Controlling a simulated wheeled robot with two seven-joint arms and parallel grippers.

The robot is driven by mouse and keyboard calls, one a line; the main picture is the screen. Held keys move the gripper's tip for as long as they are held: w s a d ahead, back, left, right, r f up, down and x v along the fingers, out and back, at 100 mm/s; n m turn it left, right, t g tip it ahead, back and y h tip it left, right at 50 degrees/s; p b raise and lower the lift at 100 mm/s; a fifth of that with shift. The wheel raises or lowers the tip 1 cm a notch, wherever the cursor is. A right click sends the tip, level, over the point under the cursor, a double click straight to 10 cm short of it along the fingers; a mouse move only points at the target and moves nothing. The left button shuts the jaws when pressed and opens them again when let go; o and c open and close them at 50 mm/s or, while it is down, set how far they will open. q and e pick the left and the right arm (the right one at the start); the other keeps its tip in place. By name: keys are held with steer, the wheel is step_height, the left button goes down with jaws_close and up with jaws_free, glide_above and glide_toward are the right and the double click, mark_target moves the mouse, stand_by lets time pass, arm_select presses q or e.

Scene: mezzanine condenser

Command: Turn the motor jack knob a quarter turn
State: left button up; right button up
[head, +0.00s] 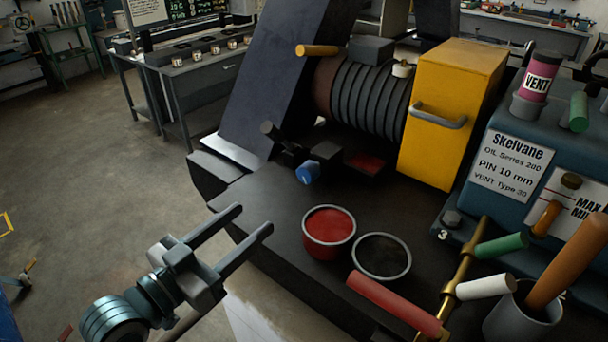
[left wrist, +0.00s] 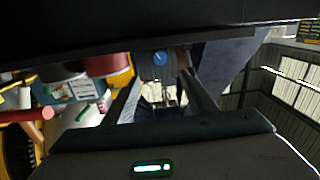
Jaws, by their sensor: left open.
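A blue knob (head: 308,172), which looks like the motor jack knob, sits on a dark block at the near side of the motor (head: 365,98), low above the black base plate. In the left wrist view the blue knob (left wrist: 160,58) shows ahead, between the two fingers and beyond their tips. My left gripper (head: 254,219) is open and empty. It is to the lower left of the knob, apart from it, with its fingers pointing up and right over the base plate's left edge. My right gripper does not show.
A red-filled cup (head: 329,227) and a dark round cup (head: 382,257) stand on the base plate in front of the knob. A tilted dark guard (head: 262,75) rises behind it. A yellow box (head: 450,110) stands right. Colored handles crowd the lower right. Floor at left is open.

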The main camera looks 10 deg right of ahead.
mark_target(304, 176)
arm_select(q)
steer(key=p+x, duration=0.6)
steer(key=x, duration=1)
steer(key=shift+w+d, duration=0.4)
steer(key=shift+w, duration=0.05)
steer(key=c, duration=1)
